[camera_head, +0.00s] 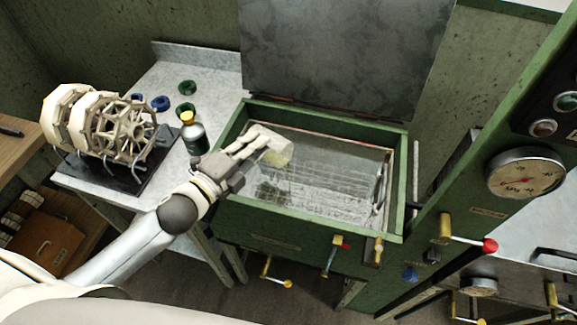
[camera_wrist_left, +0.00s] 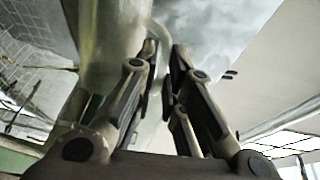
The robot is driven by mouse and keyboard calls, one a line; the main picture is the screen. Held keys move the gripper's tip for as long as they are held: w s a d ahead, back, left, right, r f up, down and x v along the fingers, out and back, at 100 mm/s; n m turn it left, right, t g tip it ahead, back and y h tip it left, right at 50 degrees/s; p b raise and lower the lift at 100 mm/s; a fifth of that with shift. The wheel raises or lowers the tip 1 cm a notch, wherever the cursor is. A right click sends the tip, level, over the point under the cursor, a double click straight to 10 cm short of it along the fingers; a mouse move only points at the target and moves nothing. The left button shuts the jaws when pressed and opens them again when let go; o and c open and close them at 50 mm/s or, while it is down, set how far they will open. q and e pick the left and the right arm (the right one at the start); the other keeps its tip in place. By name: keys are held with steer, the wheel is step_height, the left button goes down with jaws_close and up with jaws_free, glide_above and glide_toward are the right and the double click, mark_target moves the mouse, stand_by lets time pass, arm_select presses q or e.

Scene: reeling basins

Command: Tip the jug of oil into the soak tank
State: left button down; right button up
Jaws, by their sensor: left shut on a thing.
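The jug (camera_head: 279,153) is pale and yellowish. My left gripper (camera_head: 262,140) is shut on it and holds it over the left part of the soak tank (camera_head: 229,130). The jug looks tilted, but its mouth and contents cannot be made out. In the left wrist view the jug (camera_wrist_left: 98,45) fills the upper left, and its curved handle lies between the fingertips (camera_wrist_left: 160,85). The tank is a green-rimmed basin with a wire basket (camera_head: 325,185) inside. A dark greenish patch shows in it below the jug. My right gripper is not in view.
The tank's grey lid (camera_head: 345,45) stands open behind it. A dark bottle with a yellow cap (camera_head: 194,135) stands on the side table (camera_head: 150,85), near the reel rack (camera_head: 105,125). A gauge panel (camera_head: 525,172) rises at the right.

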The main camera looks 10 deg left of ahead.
mark_target(277, 156)
arm_select(q)
steer(key=shift+s+d+r+m, duration=0.15)
steer(key=shift+d+m, duration=0.1)
steer(key=shift+m, duration=0.05)
steer(key=d+m, duration=0.1)
steer(key=s+d+m+p, duration=0.1)
steer(key=d+m+p, duration=0.1)
steer(key=shift+s+d+r+m+y, duration=0.15)
steer(key=shift+d+r+m+y, duration=0.15)
steer(key=shift+r+m, duration=0.1)
steer(key=shift+s+d+f+m+t, duration=0.2)
steer(key=shift+s+d+m, duration=0.1)
steer(key=shift+d+m, duration=0.5)
steer(key=shift+s+d+f+m+t, duration=0.1)
steer(key=shift+s+d+f+m, duration=0.2)
steer(key=shift+d+m, duration=0.5)
steer(key=shift+s+d+f+m+t, duration=0.15)
steer(key=shift+s+d+m, duration=0.15)
steer(key=shift+d+m, duration=0.5)
steer(key=shift+a, duration=0.2)
steer(key=a+n, duration=0.1)
steer(key=w+a+r+n, duration=0.1)
steer(key=shift+a+n, duration=0.3)
steer(key=shift+d, duration=0.1)
